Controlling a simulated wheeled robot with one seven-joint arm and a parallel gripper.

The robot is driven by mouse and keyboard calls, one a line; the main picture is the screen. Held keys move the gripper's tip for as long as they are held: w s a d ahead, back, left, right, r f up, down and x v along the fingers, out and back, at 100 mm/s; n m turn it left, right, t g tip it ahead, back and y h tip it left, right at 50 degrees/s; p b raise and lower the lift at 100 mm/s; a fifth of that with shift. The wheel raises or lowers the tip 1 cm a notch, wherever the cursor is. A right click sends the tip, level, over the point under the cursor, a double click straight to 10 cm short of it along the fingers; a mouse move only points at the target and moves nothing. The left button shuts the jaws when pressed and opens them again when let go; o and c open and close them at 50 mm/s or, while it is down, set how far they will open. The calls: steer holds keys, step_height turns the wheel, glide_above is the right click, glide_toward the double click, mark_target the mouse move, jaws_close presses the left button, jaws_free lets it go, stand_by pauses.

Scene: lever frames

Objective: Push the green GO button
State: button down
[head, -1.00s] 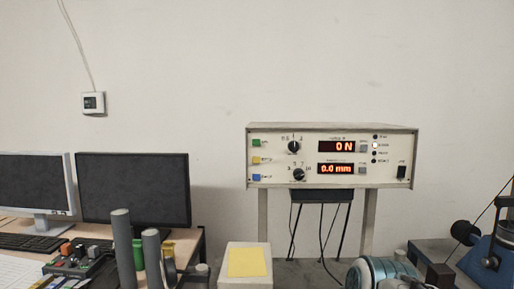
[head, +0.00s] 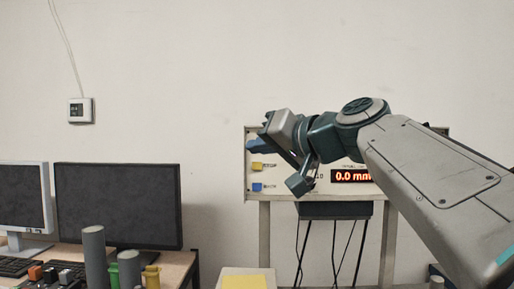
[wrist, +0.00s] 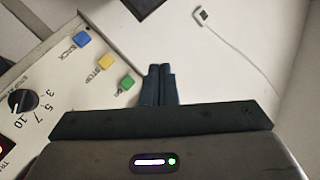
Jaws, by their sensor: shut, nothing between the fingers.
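The control box (head: 250,198) stands on legs against the wall, with a column of buttons at its left side. In the wrist view the green button (wrist: 127,82) is the one nearest my fingers, just left of them. My gripper (wrist: 160,70) is shut and empty, its two fingers side by side. In the head view my gripper (head: 254,145) is in front of the box's upper left, and it hides the green button. I cannot tell whether the fingers touch the panel.
A yellow button (wrist: 105,61) and a blue button (wrist: 81,40) are in line with the green one. A black knob (wrist: 21,101) is farther left. In the head view, monitors (head: 118,205) stand at left and a yellow-topped block (head: 244,282) is below. The wall beside the box is clear.

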steer(key=shift+w, duration=0.1)
steer(key=w+p, duration=0.3)
steer(key=w, duration=0.5)
steer(key=shift+w+d, duration=0.2)
steer(key=shift+w, duration=0.15)
steer(key=shift+w, duration=0.15)
stand_by(1.8)
steer(key=shift+w, duration=0.3)
steer(key=shift+w, duration=0.3)
stand_by(0.5)
steer(key=shift+s+f, duration=0.1)
steer(key=shift+s, duration=0.05)
stand_by(0.3)
steer(key=shift+s+b, duration=0.45)
steer(key=shift+s, duration=0.15)
